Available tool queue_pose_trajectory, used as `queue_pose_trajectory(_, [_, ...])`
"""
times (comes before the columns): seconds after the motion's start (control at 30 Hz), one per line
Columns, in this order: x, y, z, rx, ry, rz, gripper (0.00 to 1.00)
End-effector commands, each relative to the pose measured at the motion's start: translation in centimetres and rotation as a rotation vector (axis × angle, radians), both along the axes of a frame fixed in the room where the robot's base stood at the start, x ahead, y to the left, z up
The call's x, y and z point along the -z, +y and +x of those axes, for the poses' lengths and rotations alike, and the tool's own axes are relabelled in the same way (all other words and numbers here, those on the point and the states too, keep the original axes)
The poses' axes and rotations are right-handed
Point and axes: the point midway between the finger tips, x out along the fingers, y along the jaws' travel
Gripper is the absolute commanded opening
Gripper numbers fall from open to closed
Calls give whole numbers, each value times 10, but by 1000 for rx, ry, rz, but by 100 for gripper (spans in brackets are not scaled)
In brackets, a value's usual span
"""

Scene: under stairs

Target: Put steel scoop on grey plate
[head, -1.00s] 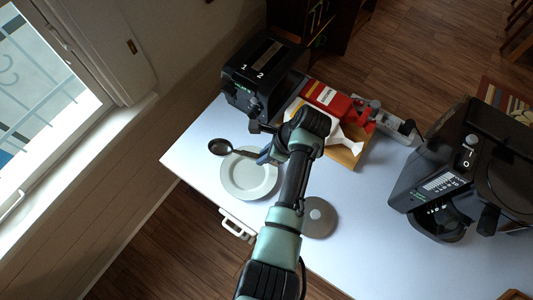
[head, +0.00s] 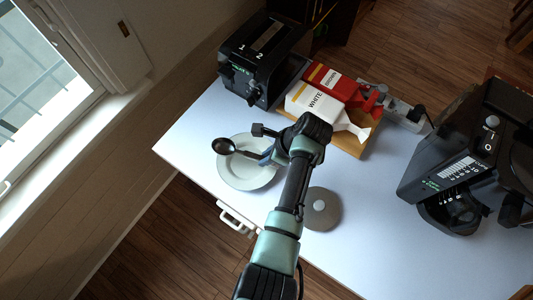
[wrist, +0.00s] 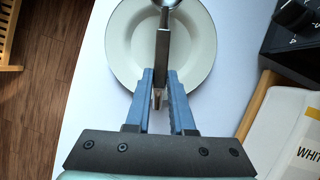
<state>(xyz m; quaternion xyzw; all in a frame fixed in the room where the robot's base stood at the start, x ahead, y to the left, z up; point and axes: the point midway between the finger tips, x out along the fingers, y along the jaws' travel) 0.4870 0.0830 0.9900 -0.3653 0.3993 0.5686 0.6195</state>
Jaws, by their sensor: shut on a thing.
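The steel scoop (head: 224,146) has a dark round bowl and a straight handle; its handle (wrist: 162,48) shows between my fingers in the wrist view. My gripper (wrist: 160,84) is shut on the handle; in the head view my gripper (head: 267,155) is partly hidden by my arm. The grey plate (head: 245,182) lies on the table, round and pale, and it also shows in the wrist view (wrist: 120,45). The scoop is over the plate, its bowl near the plate's far left rim. I cannot tell whether the scoop touches the plate.
A black toaster (head: 262,62) stands behind the plate. White and red packages (head: 322,103) lie on a wooden board (head: 352,145). A grey disc-shaped lid (head: 321,210) lies right of my arm. A black coffee machine (head: 465,165) stands at right. The table's left edge is near the plate.

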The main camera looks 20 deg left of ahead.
Motion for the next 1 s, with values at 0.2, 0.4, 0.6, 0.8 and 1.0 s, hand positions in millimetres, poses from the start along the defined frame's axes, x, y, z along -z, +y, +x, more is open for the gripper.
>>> queue_pose_trajectory(0.2, [12, 0, 1, 1, -2, 1, 0])
queue_pose_trajectory(0.4, [11, 0, 1, 1, -2, 0, 0])
queue_pose_trajectory(0.6, [11, 0, 1, 1, -2, 0, 52])
queue_pose_trajectory(0.8, [11, 0, 1, 1, -2, 0, 56])
queue_pose_trajectory(1.0, [12, 0, 0, 0, -1, 0, 85])
